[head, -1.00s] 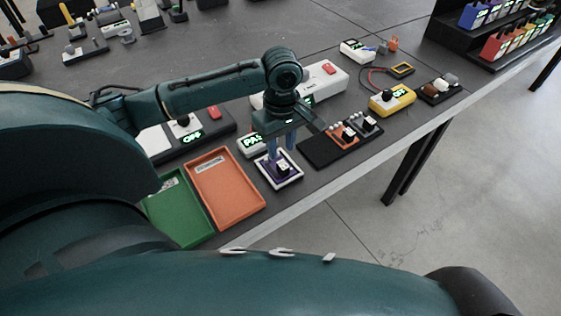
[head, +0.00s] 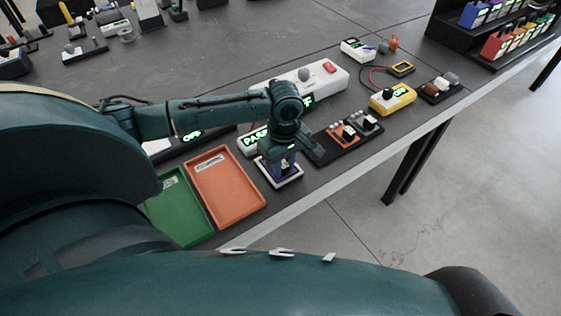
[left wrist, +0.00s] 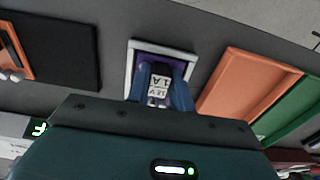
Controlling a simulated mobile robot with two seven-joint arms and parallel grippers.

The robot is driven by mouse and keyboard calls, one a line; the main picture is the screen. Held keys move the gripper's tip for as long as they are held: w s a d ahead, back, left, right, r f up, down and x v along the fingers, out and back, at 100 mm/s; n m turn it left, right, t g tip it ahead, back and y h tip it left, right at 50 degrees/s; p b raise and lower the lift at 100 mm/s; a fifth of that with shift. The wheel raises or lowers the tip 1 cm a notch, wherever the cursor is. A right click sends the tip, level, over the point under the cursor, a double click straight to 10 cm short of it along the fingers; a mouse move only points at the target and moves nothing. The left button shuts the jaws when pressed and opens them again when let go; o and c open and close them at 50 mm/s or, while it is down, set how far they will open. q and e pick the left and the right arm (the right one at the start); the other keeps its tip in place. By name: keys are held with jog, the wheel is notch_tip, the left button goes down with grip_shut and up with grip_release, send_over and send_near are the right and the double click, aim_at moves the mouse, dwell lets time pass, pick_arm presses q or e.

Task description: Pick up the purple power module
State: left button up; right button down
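The purple power module (head: 291,174) sits in a white-framed holder (head: 284,185) near the table's front edge. My left gripper (head: 281,168) is lowered over it, pointing down, and hides most of it in the head view. In the left wrist view, the module's labelled block (left wrist: 159,82) lies between my two blue fingers (left wrist: 161,80), inside the white frame (left wrist: 131,62). The fingers stand apart on either side of the block, with some purple showing beside it; firm contact is not visible. My right gripper is not in view.
An orange tray (head: 228,190) and a green tray (head: 181,215) lie left of the holder. A black rack (head: 323,153) with an orange module (head: 344,138) is close on the right. A white box with a lit display (head: 253,141) stands just behind.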

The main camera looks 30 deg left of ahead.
pick_arm(q)
grip_shut()
